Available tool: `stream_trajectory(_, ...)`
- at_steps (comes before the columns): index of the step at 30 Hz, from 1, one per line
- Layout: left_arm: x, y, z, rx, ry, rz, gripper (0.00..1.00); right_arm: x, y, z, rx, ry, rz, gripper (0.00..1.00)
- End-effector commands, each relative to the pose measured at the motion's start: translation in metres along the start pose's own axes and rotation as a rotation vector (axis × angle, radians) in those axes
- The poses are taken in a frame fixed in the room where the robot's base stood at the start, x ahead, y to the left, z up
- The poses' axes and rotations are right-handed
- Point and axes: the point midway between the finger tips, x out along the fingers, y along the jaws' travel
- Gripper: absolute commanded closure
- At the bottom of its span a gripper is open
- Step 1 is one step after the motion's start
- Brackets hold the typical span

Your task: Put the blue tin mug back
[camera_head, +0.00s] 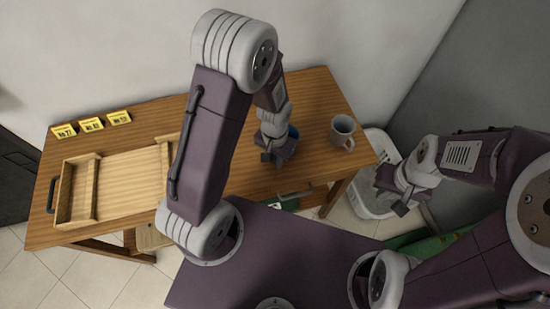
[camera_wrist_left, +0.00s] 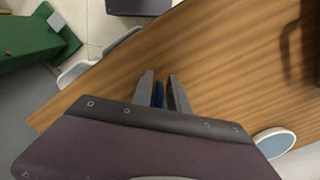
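The blue tin mug (camera_head: 293,131) is mostly hidden behind my left gripper (camera_head: 272,159) in the head view; only a blue patch shows. In the left wrist view, a narrow blue part of it (camera_wrist_left: 158,95) fills the small gap between the fingers of my left gripper (camera_wrist_left: 162,88). The gripper looks shut on it, over the right half of the wooden table (camera_head: 245,180). How far the mug is above the tabletop cannot be told. My right gripper (camera_head: 402,204) is off the table's right side, its fingers apart and empty.
A grey mug (camera_head: 342,131) stands near the table's right end. A shallow wooden tray (camera_head: 122,161) with dividers lies at the left, with yellow cards (camera_head: 91,124) behind it. A white basket (camera_head: 374,190) stands on the floor at right. Bare tabletop surrounds the left gripper.

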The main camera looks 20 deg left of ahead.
Motion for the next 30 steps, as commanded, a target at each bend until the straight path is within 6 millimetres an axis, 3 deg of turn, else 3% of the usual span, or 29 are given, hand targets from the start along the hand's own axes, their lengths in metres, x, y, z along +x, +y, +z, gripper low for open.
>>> stream_trajectory(9,-0.001,0.0,0.0,0.0,0.0,0.0,0.69,-0.001,0.0,0.0,0.0,0.0,0.0,1.0)
stream_trajectory(13,-0.012,0.0,-0.001,0.0,0.003,0.0,0.69,-0.004,0.0,0.0,0.0,0.0,0.0,1.0)
stream_trajectory(24,-0.095,0.0,-0.002,0.0,0.006,0.0,0.69,-0.009,0.0,-0.001,0.0,0.0,0.0,1.0)
stream_trajectory(30,-0.121,0.0,-0.001,0.0,0.003,0.0,0.69,-0.011,0.0,-0.001,0.0,0.0,0.0,1.0)
